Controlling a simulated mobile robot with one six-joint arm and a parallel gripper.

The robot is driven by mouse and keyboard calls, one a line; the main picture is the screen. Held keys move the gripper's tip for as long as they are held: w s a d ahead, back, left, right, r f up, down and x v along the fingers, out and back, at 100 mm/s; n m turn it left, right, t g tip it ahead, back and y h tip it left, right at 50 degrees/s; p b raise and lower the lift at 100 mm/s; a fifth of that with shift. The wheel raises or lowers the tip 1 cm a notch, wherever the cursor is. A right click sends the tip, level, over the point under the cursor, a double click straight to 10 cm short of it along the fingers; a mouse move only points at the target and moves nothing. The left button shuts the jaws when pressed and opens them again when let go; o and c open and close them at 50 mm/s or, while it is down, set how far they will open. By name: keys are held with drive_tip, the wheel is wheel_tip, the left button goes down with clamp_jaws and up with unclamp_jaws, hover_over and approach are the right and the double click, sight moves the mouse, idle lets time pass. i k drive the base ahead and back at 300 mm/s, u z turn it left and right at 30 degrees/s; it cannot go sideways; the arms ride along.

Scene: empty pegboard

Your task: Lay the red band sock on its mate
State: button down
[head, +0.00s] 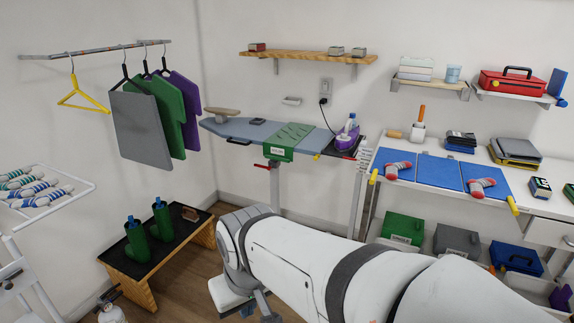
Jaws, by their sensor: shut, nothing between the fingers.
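Two grey socks with red parts lie apart on a blue folding board (440,172) on the white bench at the right. One sock (398,168) is on the board's left panel. The other sock (482,186) is on its right panel. They look alike, and the fine bands are too small to tell. My white arm crosses the lower middle of the view, in front of the bench. Its fingers cannot be made out here, and no sock is seen held.
A drying rack (62,197) at the left holds several socks with green or blue bands. An ironing board (228,127) with a green cloth stands at the back. Boxes (402,228) sit below the bench.

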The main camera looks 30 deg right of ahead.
sight(392, 170)
drive_tip(key=z, duration=0.05)
drive_tip(key=i, duration=2.05)
drive_tip(key=z, duration=3)
drive_tip(key=i, duration=1)
